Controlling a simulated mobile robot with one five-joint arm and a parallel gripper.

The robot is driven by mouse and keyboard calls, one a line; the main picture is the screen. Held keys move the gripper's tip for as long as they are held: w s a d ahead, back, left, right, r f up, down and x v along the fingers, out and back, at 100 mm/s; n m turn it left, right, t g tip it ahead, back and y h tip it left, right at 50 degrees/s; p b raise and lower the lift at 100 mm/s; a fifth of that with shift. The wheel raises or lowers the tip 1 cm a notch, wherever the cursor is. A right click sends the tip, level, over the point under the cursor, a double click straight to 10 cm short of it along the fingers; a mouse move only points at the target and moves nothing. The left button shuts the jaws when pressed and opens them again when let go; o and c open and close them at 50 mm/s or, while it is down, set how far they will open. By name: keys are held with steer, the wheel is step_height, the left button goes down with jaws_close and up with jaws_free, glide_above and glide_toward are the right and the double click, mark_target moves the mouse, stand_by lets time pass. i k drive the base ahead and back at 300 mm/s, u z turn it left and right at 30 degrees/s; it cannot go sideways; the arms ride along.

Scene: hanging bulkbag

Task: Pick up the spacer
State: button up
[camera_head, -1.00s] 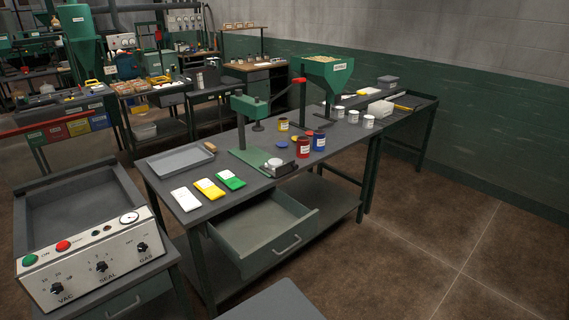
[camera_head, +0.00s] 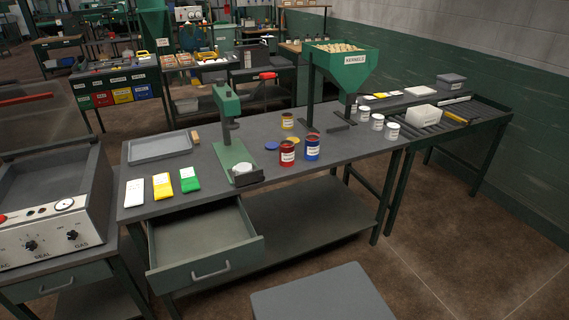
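No part is labelled as a spacer, so I cannot tell for sure which one it is. A small tan block (camera_head: 195,137) lies on the workbench (camera_head: 330,150) beside the grey tray (camera_head: 160,146). A dark block (camera_head: 248,178) sits at the front end of the green press base (camera_head: 231,157), next to a pale round piece (camera_head: 243,168). My gripper is not in view, so its state does not show.
A drawer (camera_head: 206,264) stands open under the bench front. White, yellow and green packets (camera_head: 162,186) lie at front left. Red and blue cans (camera_head: 287,153) stand right of the press. A kernel hopper (camera_head: 340,67) rises behind. Brown floor at right is clear.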

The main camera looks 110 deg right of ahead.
mark_target(243, 167)
steer(key=k, duration=0.7)
steer(key=z, duration=1.35)
steer(key=i, duration=0.9)
steer(key=u, duration=0.05)
